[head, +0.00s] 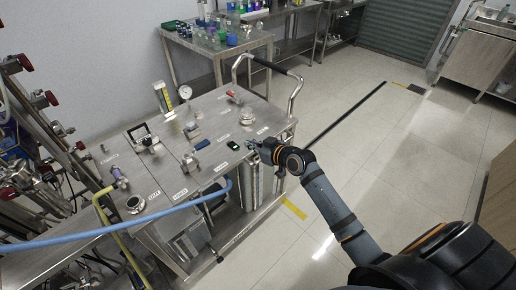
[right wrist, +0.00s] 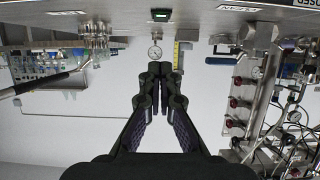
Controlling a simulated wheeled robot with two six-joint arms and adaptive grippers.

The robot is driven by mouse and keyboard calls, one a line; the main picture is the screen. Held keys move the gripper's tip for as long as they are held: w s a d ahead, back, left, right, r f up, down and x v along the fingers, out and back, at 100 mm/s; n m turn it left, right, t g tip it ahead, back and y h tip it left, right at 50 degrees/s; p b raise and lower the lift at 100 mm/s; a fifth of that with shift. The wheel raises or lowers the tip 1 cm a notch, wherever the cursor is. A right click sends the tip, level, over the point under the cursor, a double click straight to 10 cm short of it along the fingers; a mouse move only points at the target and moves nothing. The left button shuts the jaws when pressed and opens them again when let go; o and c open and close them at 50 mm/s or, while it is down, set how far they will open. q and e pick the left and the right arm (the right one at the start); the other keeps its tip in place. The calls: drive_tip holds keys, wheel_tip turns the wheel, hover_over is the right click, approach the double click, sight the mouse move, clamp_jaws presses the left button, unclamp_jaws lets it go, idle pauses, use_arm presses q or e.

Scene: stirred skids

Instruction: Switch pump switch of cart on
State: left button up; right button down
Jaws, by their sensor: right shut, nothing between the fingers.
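The steel cart (head: 215,108) stands left of centre in the head view, with labels, valves and small devices on its top. A small dark box with a green-lit face (head: 233,145) sits near its front right edge; it looks like a switch, but its label is too small to read. In the right wrist view, which is upside down, this box (right wrist: 160,15) is at the top centre, glowing green. My right gripper (head: 252,147) is by the cart's right edge, just right of the box and apart from it. Its fingers (right wrist: 158,72) are shut and empty. My left gripper is not in view.
A blue hose (head: 130,230) crosses in front of the cart, beside a yellow pipe (head: 113,230). A round gauge (head: 185,92) and a handrail (head: 292,95) rise from the cart. A pipe rack (head: 35,150) stands left. The floor on the right is clear.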

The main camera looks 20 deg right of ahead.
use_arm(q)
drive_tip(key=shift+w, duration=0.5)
use_arm(e)
drive_tip(key=s, duration=0.1)
drive_tip(key=s+d, duration=0.1)
drive_tip(key=s, duration=0.1)
drive_tip(key=shift+s+r, duration=0.1)
drive_tip(key=shift+r, duration=0.1)
